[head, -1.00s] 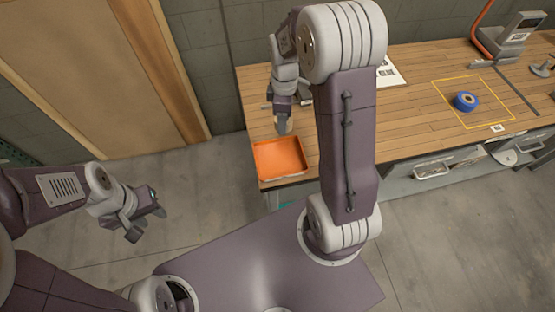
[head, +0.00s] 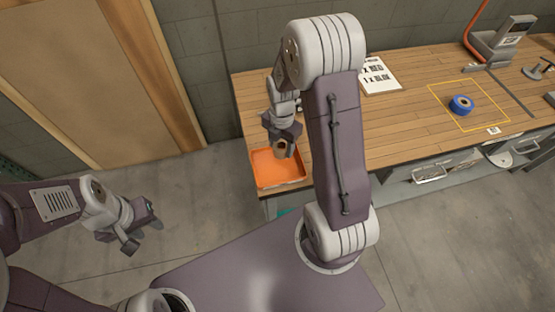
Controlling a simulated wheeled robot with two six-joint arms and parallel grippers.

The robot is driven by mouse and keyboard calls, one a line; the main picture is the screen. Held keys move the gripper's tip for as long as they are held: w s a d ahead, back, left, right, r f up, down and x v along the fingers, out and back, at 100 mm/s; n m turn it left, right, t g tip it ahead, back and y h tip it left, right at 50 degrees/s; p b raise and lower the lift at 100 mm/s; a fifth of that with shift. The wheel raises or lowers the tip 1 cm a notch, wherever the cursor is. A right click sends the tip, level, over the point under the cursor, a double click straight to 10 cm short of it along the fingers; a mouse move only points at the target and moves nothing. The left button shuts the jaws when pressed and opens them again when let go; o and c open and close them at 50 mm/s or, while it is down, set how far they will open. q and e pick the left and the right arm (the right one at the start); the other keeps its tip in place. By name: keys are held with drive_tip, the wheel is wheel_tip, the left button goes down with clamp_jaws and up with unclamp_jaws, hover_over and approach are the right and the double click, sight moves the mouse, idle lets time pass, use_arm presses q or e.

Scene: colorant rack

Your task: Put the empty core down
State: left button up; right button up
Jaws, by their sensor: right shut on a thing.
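The empty core (head: 280,148), a small brown cardboard ring, is in my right gripper (head: 284,144). The gripper is shut on it and points down over the orange tray (head: 263,182) at the left end of the workbench. The core appears over the tray's back right part; whether it touches the tray cannot be told. My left gripper (head: 142,236) hangs over the floor at the left, away from the bench, with its fingers apart and nothing between them.
A blue roll (head: 461,103) lies inside a yellow outlined square on the workbench (head: 400,120). A grey device with an orange arm (head: 503,42) is at the back right. The bench middle is clear.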

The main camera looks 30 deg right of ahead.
sight(278, 158)
drive_tip(key=shift+s+a+f, duration=0.3)
drive_tip(key=shift+a+f, duration=0.1)
drive_tip(key=shift+a, duration=0.1)
drive_tip(key=shift+s+a+f, duration=0.25)
drive_tip(key=shift+a+f, duration=0.1)
drive_tip(key=shift+a, duration=0.15)
drive_tip(key=shift+f, duration=2)
drive_tip(key=shift+f, duration=0.2)
drive_tip(key=o, duration=1.3)
